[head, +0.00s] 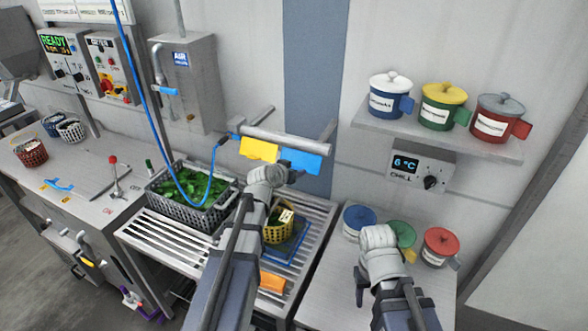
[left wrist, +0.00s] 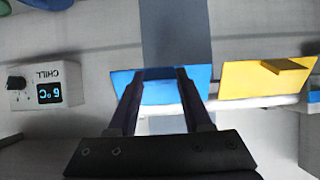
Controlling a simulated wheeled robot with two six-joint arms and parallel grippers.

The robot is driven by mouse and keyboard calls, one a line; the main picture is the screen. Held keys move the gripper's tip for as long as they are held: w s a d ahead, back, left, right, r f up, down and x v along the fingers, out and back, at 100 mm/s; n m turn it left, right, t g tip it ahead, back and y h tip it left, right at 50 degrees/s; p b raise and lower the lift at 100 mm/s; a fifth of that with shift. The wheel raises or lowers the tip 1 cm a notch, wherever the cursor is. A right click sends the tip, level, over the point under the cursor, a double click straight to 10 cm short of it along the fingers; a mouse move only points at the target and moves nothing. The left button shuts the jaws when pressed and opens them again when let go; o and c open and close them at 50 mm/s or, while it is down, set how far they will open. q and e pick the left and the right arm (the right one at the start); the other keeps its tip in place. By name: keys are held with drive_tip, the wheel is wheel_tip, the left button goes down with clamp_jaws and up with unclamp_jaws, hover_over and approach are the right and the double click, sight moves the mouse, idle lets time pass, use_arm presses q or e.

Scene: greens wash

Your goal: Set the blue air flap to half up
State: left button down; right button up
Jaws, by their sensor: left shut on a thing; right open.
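The blue air flap (head: 303,161) hangs along the lower side of a pale horizontal bar (head: 285,142), just right of the yellow flap (head: 259,149). My left gripper (head: 289,172) reaches up to it from below. In the left wrist view, which is upside down, the two dark fingers of my left gripper (left wrist: 160,78) are at the blue flap (left wrist: 160,92), shut on it. The blue flap's exact tilt is hard to judge. My right gripper (head: 362,286) is low at the right, away from the flaps, mostly hidden by its wrist; it is open.
A blue hose (head: 150,75) drops from above into a grey crate (head: 172,206) of greens. Several lidded pots stand on the shelf (head: 450,134) and on the counter near my right arm.

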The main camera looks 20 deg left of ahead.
use_arm(q)
drive_tip(key=shift+c, duration=1.6)
unclamp_jaws()
drive_tip(key=shift+r, duration=0.1)
drive_tip(key=d+p+v, duration=0.1)
drive_tip(key=p+v, duration=0.3)
drive_tip(key=v, duration=0.3)
drive_tip(key=shift+s+a, duration=0.35)
drive_tip(key=shift+a, duration=0.2)
drive_tip(key=shift+r, duration=0.1)
